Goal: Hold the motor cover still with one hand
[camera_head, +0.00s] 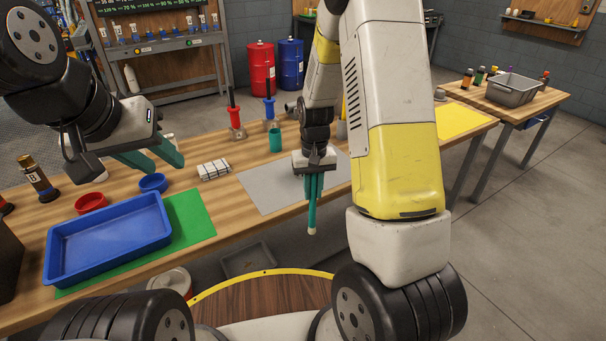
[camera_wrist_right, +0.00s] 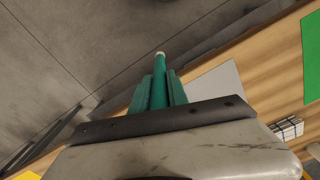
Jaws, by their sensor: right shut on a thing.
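My right gripper (camera_head: 314,185) hangs over the front part of the grey mat, fingers down. It is shut on a slim teal rod (camera_head: 312,218) with a pale tip, which sticks out past the fingertips. The rod also shows between the fingers in the right wrist view (camera_wrist_right: 159,75). My left gripper (camera_head: 152,157) is open and empty above the table's left part, behind the blue tray. I cannot identify the motor cover for sure. A grey rounded object (camera_head: 341,129) beside my right arm is partly hidden.
A teal cup (camera_head: 276,140), a checkered block (camera_head: 214,169) and red- and blue-handled tools stand further back. The grey mat (camera_head: 262,187) is mostly clear.

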